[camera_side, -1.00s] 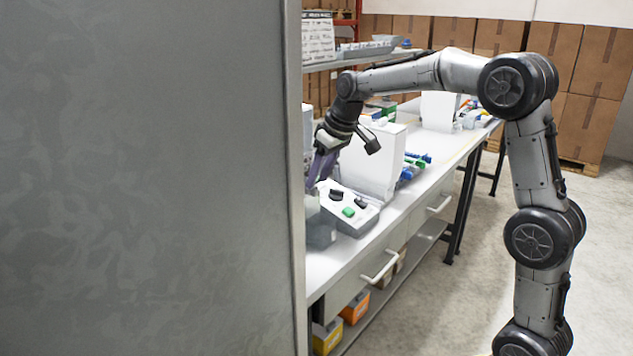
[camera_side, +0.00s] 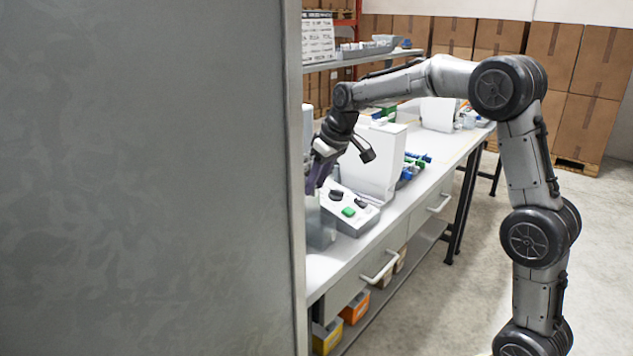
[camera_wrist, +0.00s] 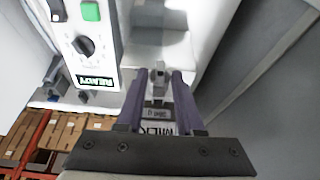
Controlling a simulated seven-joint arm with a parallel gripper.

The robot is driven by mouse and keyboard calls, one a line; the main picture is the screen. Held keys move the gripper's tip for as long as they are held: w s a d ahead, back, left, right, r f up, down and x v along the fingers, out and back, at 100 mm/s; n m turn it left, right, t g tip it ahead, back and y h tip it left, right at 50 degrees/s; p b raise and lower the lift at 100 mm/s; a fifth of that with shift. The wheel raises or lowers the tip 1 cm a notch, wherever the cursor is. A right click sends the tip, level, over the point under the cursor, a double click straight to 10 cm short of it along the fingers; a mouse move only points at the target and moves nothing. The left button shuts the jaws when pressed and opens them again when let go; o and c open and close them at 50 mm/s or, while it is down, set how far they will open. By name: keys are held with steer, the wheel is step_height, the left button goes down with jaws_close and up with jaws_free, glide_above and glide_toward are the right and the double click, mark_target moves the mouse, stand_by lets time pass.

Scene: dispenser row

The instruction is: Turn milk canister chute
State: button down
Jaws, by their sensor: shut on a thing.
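In the wrist view, my gripper (camera_wrist: 158,98) has its two purple fingers on either side of a narrow grey chute part (camera_wrist: 158,76). It is shut on this part. The grip itself is hidden there.
A white control box (camera_side: 347,208) with black knobs and a green button stands close to the gripper. A tall white housing (camera_side: 370,160) rises behind it. The large grey panel (camera_side: 150,180) blocks the left of the side view. Bench (camera_side: 420,190) is clear near its front edge.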

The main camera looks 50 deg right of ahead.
steer(key=shift+d, duration=0.1)
steer(key=f+m+t+y, duration=0.1)
steer(key=m+y, duration=0.1)
steer(key=y, duration=0.4)
steer(key=d+f+m+t+y, duration=0.1)
steer(key=m+t+y, duration=0.1)
steer(key=y, duration=0.5)
steer(key=d+f+m+t+y, duration=0.1)
steer(key=m+y, duration=0.1)
steer(key=y, duration=0.4)
steer(key=shift+d+f+y, duration=0.15)
steer(key=shift+f+y, duration=0.1)
steer(key=shift+y, duration=0.15)
steer(key=shift+m+t, duration=0.3)
stand_by(0.4)
steer(key=c, duration=0.9)
jaws_free()
